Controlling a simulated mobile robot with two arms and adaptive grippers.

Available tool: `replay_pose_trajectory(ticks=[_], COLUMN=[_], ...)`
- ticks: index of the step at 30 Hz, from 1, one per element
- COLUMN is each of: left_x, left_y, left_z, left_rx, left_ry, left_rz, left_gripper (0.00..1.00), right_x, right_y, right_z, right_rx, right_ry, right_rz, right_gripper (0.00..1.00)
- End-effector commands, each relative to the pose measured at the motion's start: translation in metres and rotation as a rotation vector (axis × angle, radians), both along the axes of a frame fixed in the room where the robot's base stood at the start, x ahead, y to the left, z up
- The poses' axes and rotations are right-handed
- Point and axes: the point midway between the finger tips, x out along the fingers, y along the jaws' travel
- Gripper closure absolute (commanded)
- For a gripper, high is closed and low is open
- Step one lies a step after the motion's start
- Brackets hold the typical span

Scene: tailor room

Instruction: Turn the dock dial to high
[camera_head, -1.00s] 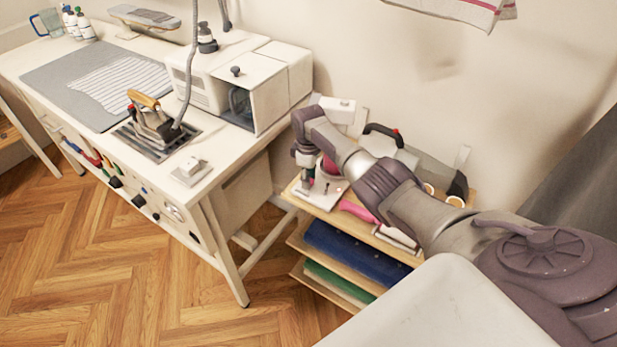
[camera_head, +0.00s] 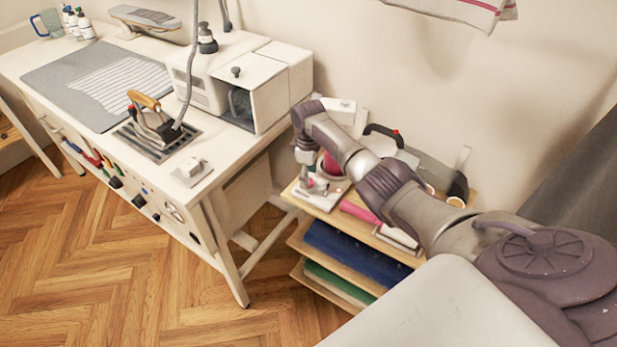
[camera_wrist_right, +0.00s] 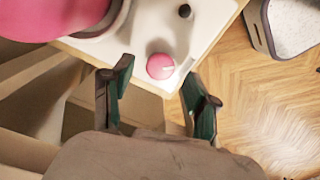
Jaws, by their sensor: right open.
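The dial appears to be the round pink knob (camera_wrist_right: 160,67) with a small pale mark, on the white dock base (camera_wrist_right: 132,38) in the right wrist view. I cannot read its setting. My right gripper (camera_wrist_right: 158,75) is open, with one green-lined finger on each side of the knob's near edge. Contact is not visible. In the head view, my right gripper (camera_head: 308,176) points down over the white dock base (camera_head: 325,201) on the shelf cart, and the knob is too small to make out clearly. My left gripper is not in view.
A larger pink round object (camera_wrist_right: 55,15) stands beside the knob, with a small black knob (camera_wrist_right: 185,11) beyond. The white worktable (camera_head: 215,150) with an iron (camera_head: 150,120) is to the left.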

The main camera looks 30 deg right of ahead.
Motion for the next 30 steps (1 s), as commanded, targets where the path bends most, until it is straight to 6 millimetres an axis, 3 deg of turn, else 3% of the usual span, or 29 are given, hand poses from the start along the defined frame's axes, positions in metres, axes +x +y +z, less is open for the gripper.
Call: replay_pose_trajectory(ticks=[9,15,30], left_x=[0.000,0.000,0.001], left_y=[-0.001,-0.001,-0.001], left_z=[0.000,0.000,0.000], left_rx=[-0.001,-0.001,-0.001], left_ry=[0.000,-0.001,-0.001], left_rz=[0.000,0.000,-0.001], left_gripper=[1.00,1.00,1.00], right_x=[0.001,0.000,0.000], right_y=[-0.001,-0.001,0.000], right_z=[0.068,0.097,0.106], right_rx=[-0.001,0.000,0.000], right_ry=[-0.006,-0.003,-0.001], right_rz=[0.001,0.000,0.000], right_gripper=[0.41,0.41,0.41])
